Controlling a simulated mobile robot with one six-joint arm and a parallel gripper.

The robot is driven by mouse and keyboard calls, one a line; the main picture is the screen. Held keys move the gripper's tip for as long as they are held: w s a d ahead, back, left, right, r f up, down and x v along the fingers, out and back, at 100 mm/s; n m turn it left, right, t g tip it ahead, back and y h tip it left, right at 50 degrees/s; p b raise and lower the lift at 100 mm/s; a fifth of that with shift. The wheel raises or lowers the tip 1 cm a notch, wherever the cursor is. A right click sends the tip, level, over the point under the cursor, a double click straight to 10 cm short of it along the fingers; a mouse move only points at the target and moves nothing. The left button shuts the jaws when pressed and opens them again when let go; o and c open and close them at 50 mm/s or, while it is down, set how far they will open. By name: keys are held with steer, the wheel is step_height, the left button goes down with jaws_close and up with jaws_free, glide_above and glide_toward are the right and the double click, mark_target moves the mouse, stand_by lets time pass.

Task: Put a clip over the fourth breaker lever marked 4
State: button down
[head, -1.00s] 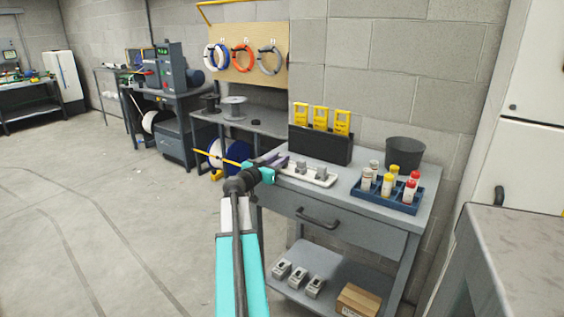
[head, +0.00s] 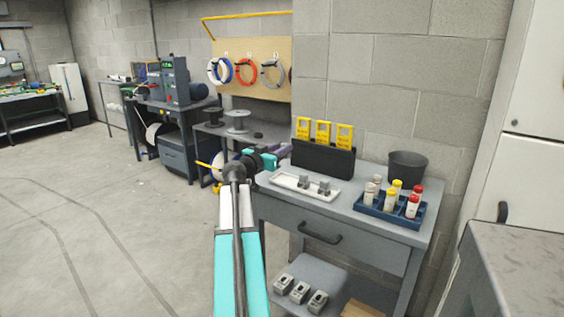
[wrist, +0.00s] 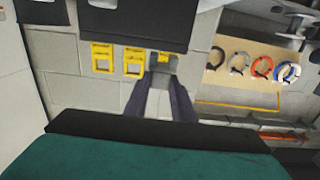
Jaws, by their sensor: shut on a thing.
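My gripper (head: 282,153) is raised above the left end of a white tray on the grey workbench. In the wrist view its purple fingers (wrist: 160,92) are shut on a small grey clip (wrist: 162,77), held at their tips. Two more grey clips, one on the left (head: 304,183) and one on the right (head: 324,188), stand on the white tray (head: 285,181). The held clip cannot be made out in the head view. No breaker lever marked 4 can be made out in either view.
A dark rack (head: 322,160) with yellow cards (head: 323,132) stands behind the tray. A blue crate of bottles (head: 372,207) and a dark bucket (head: 408,166) are to the right. Grey blocks (head: 300,292) lie on the lower shelf. Open floor (head: 100,220) lies left.

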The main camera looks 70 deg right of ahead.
step_height(320, 180, up, 8)
stand_by(0.4)
stand_by(0.5)
steer(key=w+a+f+n+t, duration=0.35)
steer(key=w+a, duration=0.35)
steer(key=w, duration=0.4)
steer(key=w+a+f+n+t+y, duration=0.15)
steer(key=w+a+t, duration=0.4)
steer(key=w, duration=0.55)
steer(key=w+a+f+n+t, duration=0.35)
steer(key=w+a, duration=0.35)
steer(key=w, duration=0.3)
steer(key=w+a+f+n+t+y, duration=0.1)
steer(key=w+a+n+t+y, duration=0.2)
steer(key=w+a, duration=0.6)
steer(key=w+a+f+n+t+y, duration=0.15)
steer(key=w+a+t, duration=0.35)
steer(key=a, duration=0.7)
steer(key=w+a+n+y, duration=0.2)
steer(key=a+y, duration=0.1)
steer(key=a, duration=1)
steer(key=w+a+n+t+y, duration=0.1)
steer(key=w+a+n+y, duration=0.1)
steer(key=a, duration=1.1)
steer(key=w+a+r+n+t+y, duration=0.1)
steer(key=w+a+n+y, duration=0.2)
steer(key=a, duration=1)
steer(key=shift+a+n+y, duration=0.2)
steer(key=shift+n+y, duration=0.3)
steer(key=shift+y, duration=1.2)
